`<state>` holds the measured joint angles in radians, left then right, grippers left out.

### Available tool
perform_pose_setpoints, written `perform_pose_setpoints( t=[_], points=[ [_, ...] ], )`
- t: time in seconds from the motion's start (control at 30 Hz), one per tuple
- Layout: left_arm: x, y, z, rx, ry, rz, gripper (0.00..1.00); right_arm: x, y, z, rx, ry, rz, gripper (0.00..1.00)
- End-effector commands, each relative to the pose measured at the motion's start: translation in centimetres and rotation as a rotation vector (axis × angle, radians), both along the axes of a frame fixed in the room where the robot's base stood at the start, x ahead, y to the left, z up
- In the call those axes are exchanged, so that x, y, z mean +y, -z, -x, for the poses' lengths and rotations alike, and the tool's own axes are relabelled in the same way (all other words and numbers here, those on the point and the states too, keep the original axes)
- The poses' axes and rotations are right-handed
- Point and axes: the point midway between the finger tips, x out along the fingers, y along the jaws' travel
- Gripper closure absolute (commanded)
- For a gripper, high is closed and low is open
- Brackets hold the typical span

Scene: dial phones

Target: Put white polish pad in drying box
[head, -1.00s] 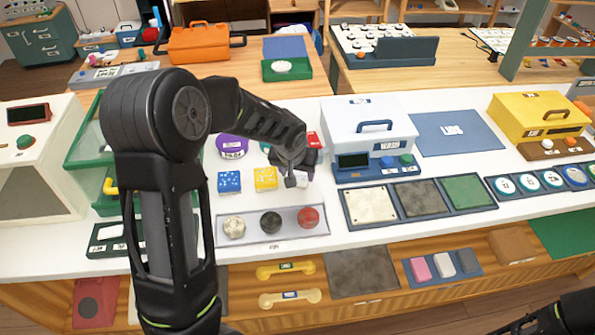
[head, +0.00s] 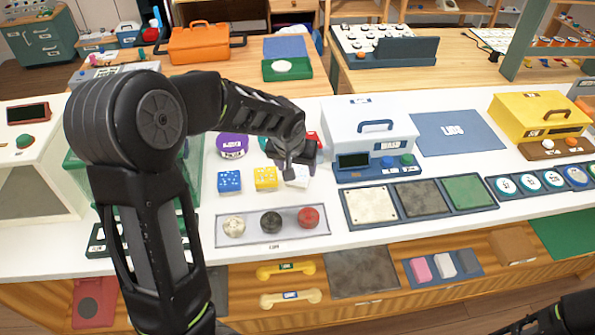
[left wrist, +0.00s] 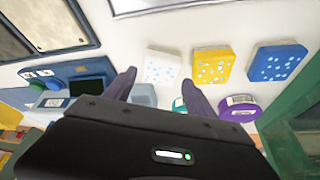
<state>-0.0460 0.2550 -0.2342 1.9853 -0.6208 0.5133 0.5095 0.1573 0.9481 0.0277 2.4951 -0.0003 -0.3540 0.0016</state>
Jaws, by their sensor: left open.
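The white square speckled pad (head: 297,177) lies on the white counter, right of a yellow pad (head: 265,178) and a blue pad (head: 229,181). My left gripper (head: 297,163) is above and behind it and partly covers it. In the left wrist view, my left gripper (left wrist: 160,84) is open and empty, and the white pad (left wrist: 162,67) shows between and beyond its fingertips, not gripped. A white lidded box (head: 352,124) with a handle and blue base stands right of the gripper.
A grey tray (head: 254,244) with white, black and red round pieces lies in front of the pads. A purple round tub (head: 232,145) is behind them. A yellow box (head: 540,113) stands far right. A blue mat (head: 455,132) between the boxes is empty.

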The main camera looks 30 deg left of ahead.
Motion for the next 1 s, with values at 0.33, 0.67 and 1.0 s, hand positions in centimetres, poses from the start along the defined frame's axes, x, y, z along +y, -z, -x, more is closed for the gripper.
perform_pose_setpoints(
  t=[0.33, 0.67, 1.0],
  points=[
    [-0.7, -6.3, 2.5, -0.003, 0.0, 0.0, 0.35, 0.0, 0.6, -0.1, -0.003, 0.0, -0.002, 0.64],
    [-0.8, -7.5, 3.1, 0.001, 0.001, 0.0, 0.35, 0.0, 0.6, -0.1, -0.003, 0.0, -0.002, 0.64],
    [-0.8, -7.4, 3.0, 0.001, 0.001, 0.0, 0.35, 0.0, 0.6, -0.1, -0.003, 0.0, -0.002, 0.64]
  ],
)
